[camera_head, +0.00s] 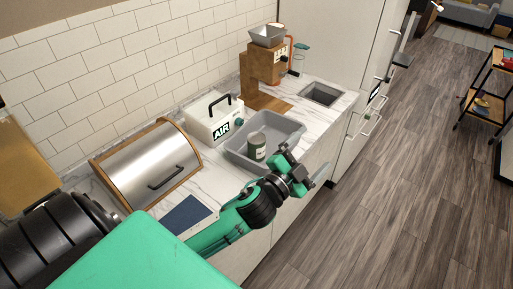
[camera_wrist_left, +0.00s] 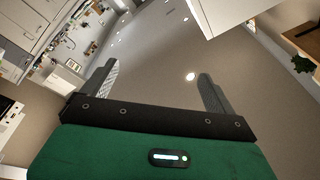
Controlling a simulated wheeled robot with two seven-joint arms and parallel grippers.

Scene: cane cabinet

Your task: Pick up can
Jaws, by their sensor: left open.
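The left wrist view shows the same open, empty gripper (camera_wrist_left: 157,76); the can does not show there. My right gripper is not in view.
A bread box (camera_head: 146,165) with a steel door stands at the left, and a white box marked AIR (camera_head: 213,122) is behind the tray. A wooden grinder-like machine (camera_head: 264,66) stands farther back. A small sink (camera_head: 320,95) is near the counter's end.

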